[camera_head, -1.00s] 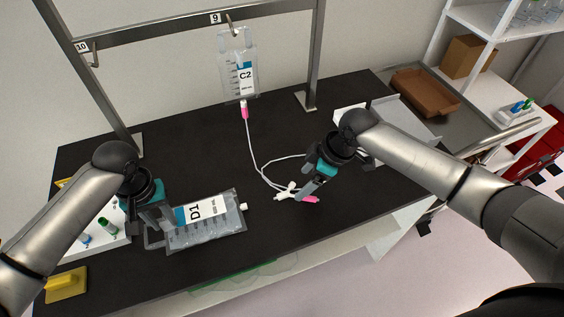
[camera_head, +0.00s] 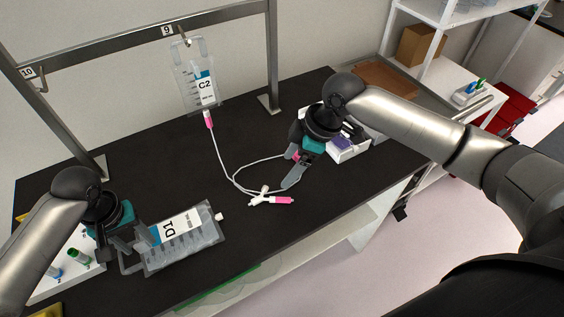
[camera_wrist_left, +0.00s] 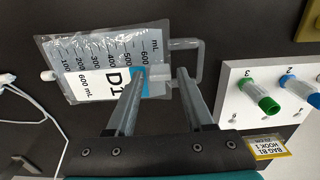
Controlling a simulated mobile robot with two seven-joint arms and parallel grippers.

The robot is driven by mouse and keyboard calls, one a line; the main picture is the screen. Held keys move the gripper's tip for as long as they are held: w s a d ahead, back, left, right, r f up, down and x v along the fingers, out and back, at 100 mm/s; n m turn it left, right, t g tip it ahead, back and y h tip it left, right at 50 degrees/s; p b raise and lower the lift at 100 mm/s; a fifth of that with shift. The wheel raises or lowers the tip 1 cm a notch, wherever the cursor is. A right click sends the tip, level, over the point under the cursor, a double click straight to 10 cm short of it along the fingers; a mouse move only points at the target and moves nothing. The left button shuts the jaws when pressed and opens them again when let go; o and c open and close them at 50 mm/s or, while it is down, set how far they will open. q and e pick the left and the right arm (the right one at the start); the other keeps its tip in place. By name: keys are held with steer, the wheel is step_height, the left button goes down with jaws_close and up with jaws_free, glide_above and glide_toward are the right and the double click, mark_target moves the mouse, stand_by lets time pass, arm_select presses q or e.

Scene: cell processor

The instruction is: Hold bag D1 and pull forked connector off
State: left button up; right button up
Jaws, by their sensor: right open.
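Bag D1 (camera_head: 180,241), clear with a blue-and-white label, lies on the black bench; it fills the upper left of the left wrist view (camera_wrist_left: 85,88). Its white port (camera_head: 219,216) is free, apart from the tubing. My left gripper (camera_head: 140,246) is at the bag's handle end. The white forked connector (camera_head: 259,198) with a pink end (camera_head: 284,200) lies on the bench right of D1. My right gripper (camera_head: 297,168) is open, behind the connector, with another pink piece near its fingers.
Bag C2 (camera_head: 203,88) hangs from the metal rack (camera_head: 102,55), its tube (camera_head: 221,160) running down to the connector. A white holder (camera_wrist_left: 290,90) with green- and blue-capped tubes stands beside D1's handle end. The bench between D1 and the rack is clear.

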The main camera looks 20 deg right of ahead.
arm_select(q)
steer(key=shift+o, duration=1.1)
step_height(320, 180, up, 12)
steer(key=shift+s, duration=0.1)
